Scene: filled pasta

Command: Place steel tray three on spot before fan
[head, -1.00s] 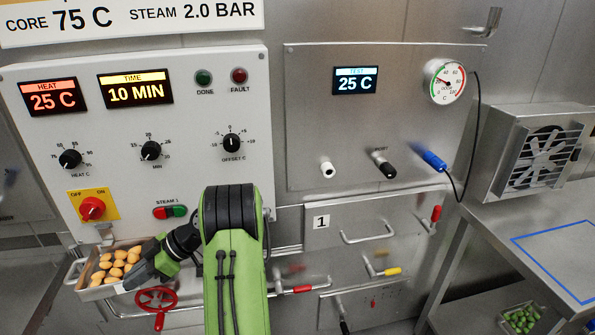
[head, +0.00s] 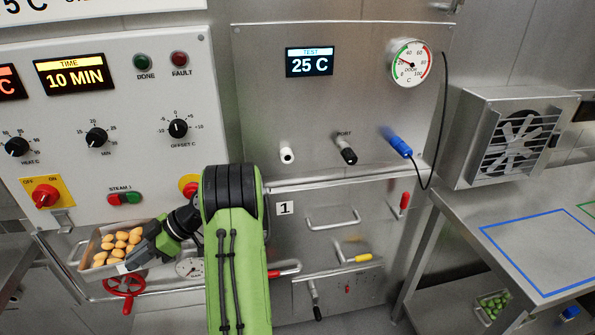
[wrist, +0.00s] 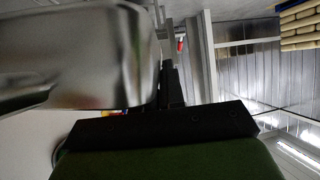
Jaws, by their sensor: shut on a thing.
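A steel tray (head: 97,268) filled with several yellow-orange pasta pieces is at the lower left of the head view. My gripper (head: 138,258) is shut on the right end of this tray and holds it in front of the steam panel. In the wrist view the tray (wrist: 75,55) fills the upper left, blurred and close. A number on the tray cannot be read. The fan (head: 513,140) is in a steel housing at the right. A blue-outlined spot (head: 545,252) is on the steel table in front of it and is empty.
The steel table (head: 455,205) stands at the right, with a tray of green pieces (head: 492,305) on its lower shelf. A red handwheel (head: 124,284) is just below the held tray. Drawer handles (head: 333,220) and levers stick out between tray and table. A cable hangs by the gauge.

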